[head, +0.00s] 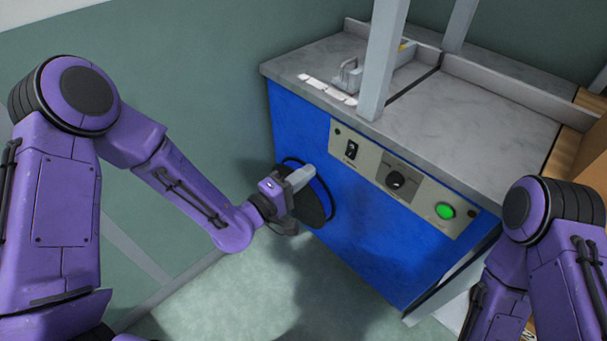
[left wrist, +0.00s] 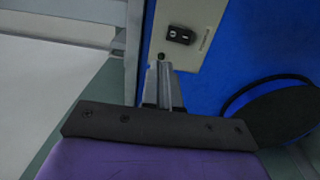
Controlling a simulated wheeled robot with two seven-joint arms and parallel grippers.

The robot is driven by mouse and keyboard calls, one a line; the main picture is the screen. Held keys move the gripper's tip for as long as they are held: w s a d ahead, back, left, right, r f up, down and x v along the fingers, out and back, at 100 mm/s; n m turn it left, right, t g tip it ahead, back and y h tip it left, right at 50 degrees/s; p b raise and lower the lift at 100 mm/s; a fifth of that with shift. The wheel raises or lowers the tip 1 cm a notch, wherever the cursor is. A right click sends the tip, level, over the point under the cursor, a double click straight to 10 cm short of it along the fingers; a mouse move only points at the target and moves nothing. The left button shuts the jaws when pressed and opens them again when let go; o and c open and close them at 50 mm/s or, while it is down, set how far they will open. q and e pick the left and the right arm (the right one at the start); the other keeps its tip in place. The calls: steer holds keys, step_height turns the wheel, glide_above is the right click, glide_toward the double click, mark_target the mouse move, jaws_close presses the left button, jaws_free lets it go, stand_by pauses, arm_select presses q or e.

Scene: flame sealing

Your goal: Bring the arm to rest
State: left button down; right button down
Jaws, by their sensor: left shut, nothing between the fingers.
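My left arm reaches in from the left in the head view, and its gripper (head: 304,177) is in front of the blue side of the machine (head: 375,215). The gripper is shut with nothing in it. In the left wrist view the shut fingers (left wrist: 163,72) point toward the machine's control panel (left wrist: 190,28). I cannot tell how close they are to the blue side. My right arm (head: 535,240) shows at the lower right, but its gripper is out of view.
The panel carries a black switch (head: 351,148), a black knob (head: 396,180) and a lit green button (head: 445,210). A grey-metal fixture (head: 348,78) and white strips (head: 325,88) are on the grey top. The floor (head: 240,290) below the left gripper looks clear.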

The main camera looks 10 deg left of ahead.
stand_by(0.3)
arm_select(q)
steer(key=s+a+f+m+g+y+p, duration=0.1)
steer(key=s+a+f+m+g+y, duration=0.15)
steer(key=s+a+f+y, duration=0.4)
steer(key=s+a+f+m+g+y+p, duration=0.1)
steer(key=s+a+f+g+y, duration=0.25)
steer(key=f, duration=0.55)
steer(key=s+a+f+g+y+p, duration=0.2)
steer(key=s+a, duration=0.3)
steer(key=s, duration=0.4)
steer(key=s+a+f+g+y+p, duration=0.1)
steer(key=s+a+f+g, duration=0.2)
steer(key=s, duration=0.7)
steer(key=shift+s+a+m+g+y+p, duration=0.15)
steer(key=shift+a+m+g+y+p, duration=0.35)
steer(key=shift+a, duration=0.55)
steer(key=shift+f, duration=0.1)
